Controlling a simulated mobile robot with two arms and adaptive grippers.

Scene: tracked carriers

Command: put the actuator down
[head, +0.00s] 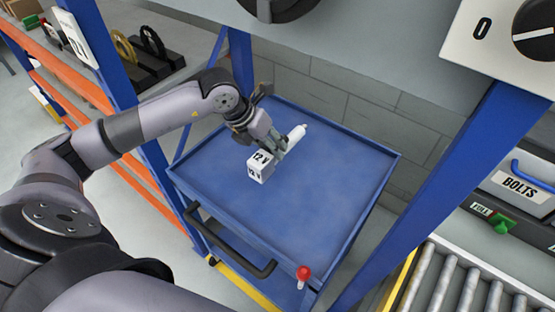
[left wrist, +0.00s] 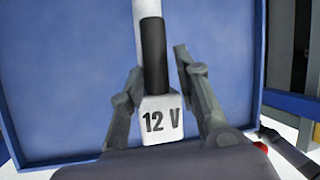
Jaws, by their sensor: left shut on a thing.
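The actuator (head: 260,169) has a white block marked "12 V", a dark middle section and a white rod pointing to the back right. It also shows in the left wrist view (left wrist: 160,118), its rod running up the picture. My left gripper (head: 274,147) is shut on it, with one finger on each side of the dark section. The actuator is over the blue cart top (head: 315,205), left of its middle. I cannot tell whether it touches the surface. My right gripper is in neither view.
The cart top has a raised rim and is otherwise bare. A dark handle (head: 228,245) and a red knob (head: 303,272) are at its front. Blue posts (head: 445,180) stand on both sides. A roller conveyor (head: 465,290) is at the lower right. A grey block wall is behind.

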